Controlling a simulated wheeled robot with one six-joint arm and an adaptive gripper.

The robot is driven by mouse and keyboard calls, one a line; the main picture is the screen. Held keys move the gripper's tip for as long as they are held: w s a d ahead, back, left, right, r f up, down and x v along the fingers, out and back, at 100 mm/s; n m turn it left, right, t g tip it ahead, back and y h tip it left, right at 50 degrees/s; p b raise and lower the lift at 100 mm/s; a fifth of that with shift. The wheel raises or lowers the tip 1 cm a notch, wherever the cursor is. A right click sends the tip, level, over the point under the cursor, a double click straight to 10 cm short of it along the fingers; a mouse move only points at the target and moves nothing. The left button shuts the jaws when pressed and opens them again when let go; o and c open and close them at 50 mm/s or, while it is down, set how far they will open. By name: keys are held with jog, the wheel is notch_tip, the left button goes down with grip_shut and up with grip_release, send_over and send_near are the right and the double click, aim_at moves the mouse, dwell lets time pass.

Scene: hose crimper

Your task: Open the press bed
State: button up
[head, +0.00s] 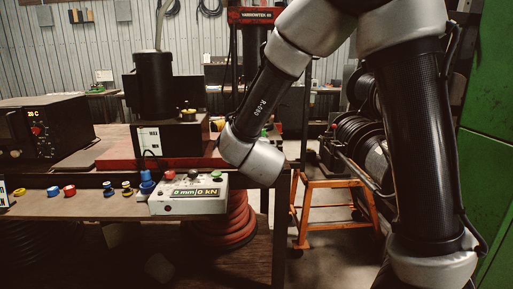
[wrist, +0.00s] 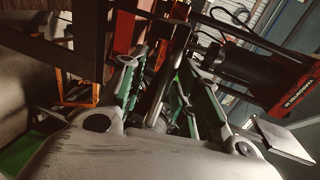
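The press shows its red top beam with lettering (head: 255,16) at the back in the head view, partly behind my arm. In the wrist view the lettered beam (wrist: 291,88) and a black cylinder (wrist: 238,75) appear tilted at the right. I cannot clearly make out the press bed. The control box (head: 188,203) sits at the table's front edge, with red and green buttons on top, and its display reads 0 mm and 0 kN. My gripper (wrist: 162,80) shows in the wrist view with its green-sided fingers apart. A grey rod appears between them; contact is not visible. My arm hides the gripper in the head view.
A black oven-like unit (head: 41,129) stands on the left of the workbench. A black canister machine (head: 155,88) stands behind the control box. Small coloured fittings (head: 69,190) line the front shelf. An orange cart (head: 338,183) and a green cabinet (head: 487,130) are on the right.

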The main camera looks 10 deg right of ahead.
jog(key=shift+r, duration=0.1)
jog(key=shift+s+a, duration=0.1)
jog(key=shift+s, duration=0.05)
jog(key=v, duration=1.1)
jog(key=shift+s, duration=0.3)
